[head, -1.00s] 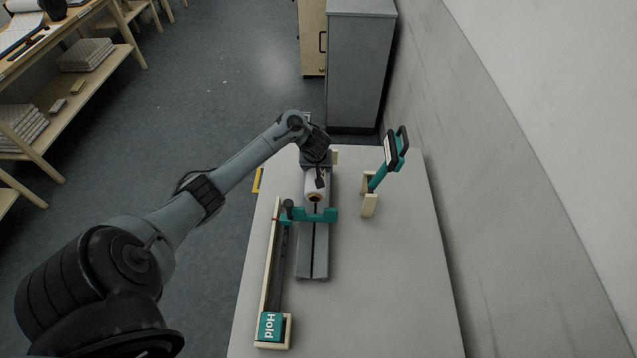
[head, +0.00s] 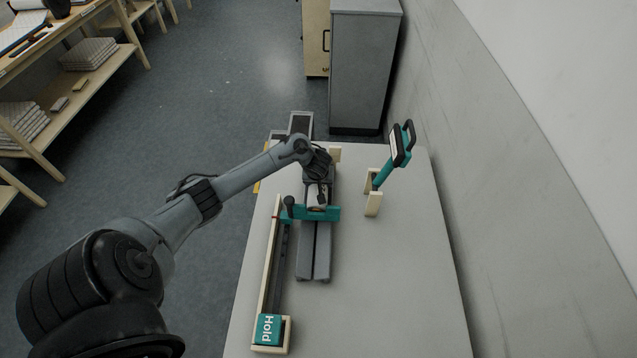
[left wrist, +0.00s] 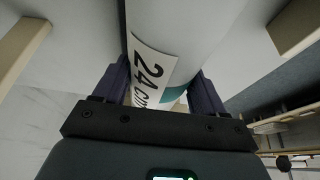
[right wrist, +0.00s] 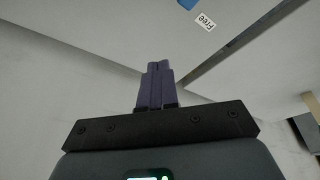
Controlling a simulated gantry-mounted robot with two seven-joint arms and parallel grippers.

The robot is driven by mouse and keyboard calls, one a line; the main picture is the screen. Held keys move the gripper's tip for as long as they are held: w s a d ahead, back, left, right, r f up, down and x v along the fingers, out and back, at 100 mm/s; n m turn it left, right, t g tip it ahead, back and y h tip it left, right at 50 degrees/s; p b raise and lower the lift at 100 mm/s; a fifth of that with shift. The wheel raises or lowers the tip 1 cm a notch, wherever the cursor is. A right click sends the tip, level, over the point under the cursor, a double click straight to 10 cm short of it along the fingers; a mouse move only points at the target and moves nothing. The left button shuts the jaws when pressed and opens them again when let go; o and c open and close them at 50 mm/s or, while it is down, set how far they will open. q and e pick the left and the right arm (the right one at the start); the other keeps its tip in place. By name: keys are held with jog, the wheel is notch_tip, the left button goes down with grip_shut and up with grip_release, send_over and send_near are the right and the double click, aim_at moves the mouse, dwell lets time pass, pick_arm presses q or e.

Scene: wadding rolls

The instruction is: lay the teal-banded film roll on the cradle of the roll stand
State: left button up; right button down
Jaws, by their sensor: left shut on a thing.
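My left gripper (head: 318,192) is shut on the white film roll (head: 313,207), behind the teal crossbar. In the left wrist view the roll (left wrist: 178,25) lies between both fingers, showing a "24 cm" label and part of a teal band. A long grey grooved bed (head: 314,255), which looks like the roll stand's cradle, runs towards me beneath the crossbar. The arm hides its far end, so I cannot tell whether the roll touches it. My right gripper (right wrist: 157,85) has its fingers together and empty; it is outside the head view.
The teal crossbar (head: 325,214) with a black knob spans the bed. A wooden-edged rail with a teal "Hold" block (head: 268,328) stands to the left. A teal, black-handled tool (head: 392,158) leans in a wooden holder (head: 373,203) at the right. The table's near right is clear.

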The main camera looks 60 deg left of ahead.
pick_arm(q)
jog(key=shift+w+a+r, duration=0.1)
jog(key=shift+r, duration=0.05)
jog(key=shift+f, duration=0.5)
jog(key=o, duration=1.7)
jog(key=shift+c, duration=0.2)
